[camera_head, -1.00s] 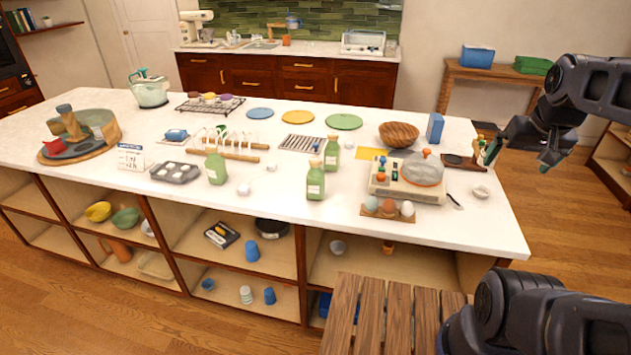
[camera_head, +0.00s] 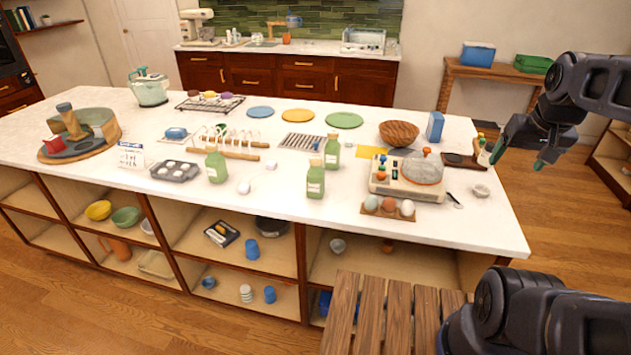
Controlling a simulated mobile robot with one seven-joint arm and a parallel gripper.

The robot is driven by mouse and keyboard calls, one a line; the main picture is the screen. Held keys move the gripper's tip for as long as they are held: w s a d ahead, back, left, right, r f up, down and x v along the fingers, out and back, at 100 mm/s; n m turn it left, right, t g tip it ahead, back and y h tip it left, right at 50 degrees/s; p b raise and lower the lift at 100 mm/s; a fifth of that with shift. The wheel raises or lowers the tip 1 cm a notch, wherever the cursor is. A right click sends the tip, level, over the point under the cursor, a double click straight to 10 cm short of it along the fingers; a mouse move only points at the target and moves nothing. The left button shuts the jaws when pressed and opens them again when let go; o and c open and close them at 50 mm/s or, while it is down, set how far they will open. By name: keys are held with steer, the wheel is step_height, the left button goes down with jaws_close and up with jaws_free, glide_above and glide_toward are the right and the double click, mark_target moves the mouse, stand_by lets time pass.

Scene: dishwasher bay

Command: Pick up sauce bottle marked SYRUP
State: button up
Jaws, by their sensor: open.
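Several green bottles with pale labels stand upright on the white island counter. One green bottle (camera_head: 216,166) is left of centre, another green bottle (camera_head: 315,181) stands near the front edge, and a third green bottle (camera_head: 332,152) is just behind it. Their label writing is too small to read, so I cannot tell which is marked SYRUP. My gripper (camera_head: 519,160) is open and empty at the right, in the air by the counter's right end, well apart from these bottles.
A cooking appliance with a glass lid (camera_head: 424,168) and an egg holder (camera_head: 388,207) stand right of the bottles. A toast rack (camera_head: 228,150) and muffin tin (camera_head: 174,171) are to the left. A slatted wooden surface (camera_head: 390,315) is in front. A wooden bowl (camera_head: 399,133) is behind.

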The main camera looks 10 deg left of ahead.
steer(key=w+a+r+n+g, duration=0.1)
steer(key=w+a+r+n, duration=0.1)
steer(key=w+a+n, duration=0.5)
steer(key=n+g, duration=0.4)
steer(key=n, duration=0.8)
glide_above(316, 159)
step_height(316, 159, down, 12)
steer(key=shift+d+f, duration=0.1)
steer(key=shift+f, duration=0.1)
steer(key=shift+s+f, duration=0.1)
steer(key=shift+f, duration=0.2)
step_height(316, 159, down, 5)
steer(key=shift+r, duration=0.1)
steer(key=shift+w+a+f, duration=0.15)
steer(key=shift+w+f, duration=0.05)
steer(key=shift+f, duration=1.2)
steer(key=shift+w+a+f, duration=0.1)
steer(key=shift+w+f, duration=0.1)
steer(key=shift+f, duration=1.2)
steer(key=shift+c, duration=0.3)
